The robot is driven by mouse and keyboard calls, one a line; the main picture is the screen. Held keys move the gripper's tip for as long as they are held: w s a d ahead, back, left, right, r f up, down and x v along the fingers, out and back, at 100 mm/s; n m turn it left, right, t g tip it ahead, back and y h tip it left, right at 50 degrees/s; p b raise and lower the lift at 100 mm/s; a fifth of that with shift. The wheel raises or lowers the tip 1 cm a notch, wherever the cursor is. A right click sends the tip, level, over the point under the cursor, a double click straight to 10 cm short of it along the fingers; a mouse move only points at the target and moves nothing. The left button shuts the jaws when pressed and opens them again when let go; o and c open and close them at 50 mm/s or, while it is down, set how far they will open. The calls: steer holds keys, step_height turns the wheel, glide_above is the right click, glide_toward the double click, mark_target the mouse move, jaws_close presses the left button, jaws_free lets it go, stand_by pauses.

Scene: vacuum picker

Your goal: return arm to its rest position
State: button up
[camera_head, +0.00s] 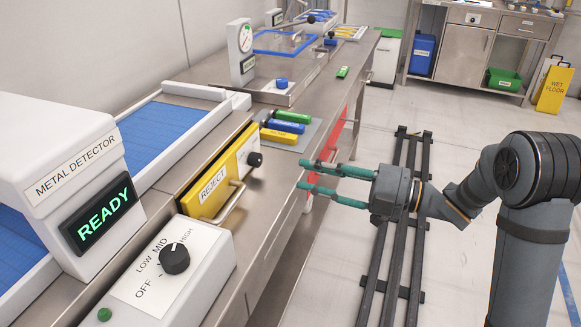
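My gripper (306,174) has two teal fingers that point left toward the front edge of the steel counter. The fingers are apart, with nothing between them, so it is open and empty. The tips are at or just over the counter's edge, to the right of the yellow reject drawer; whether they touch it I cannot tell. My arm (465,190) is bent and reaches in from the right side.
The steel counter (275,170) carries a metal detector (70,165), a dial box (170,270), a yellow reject drawer (220,180) and several colored blocks on a mat. Black floor rails (408,235) run beside it. A yellow wet floor sign (553,88) stands far right.

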mark_target(260, 161)
steer(key=shift+v, duration=0.9)
steer(key=shift+a, duration=0.1)
steer(key=x, duration=1.2)
steer(key=shift+w+f, duration=0.1)
steer(key=shift+p, duration=0.35)
steer(key=shift+m, duration=0.3)
steer(key=shift+f+b, duration=0.1)
steer(key=shift+b, duration=0.2)
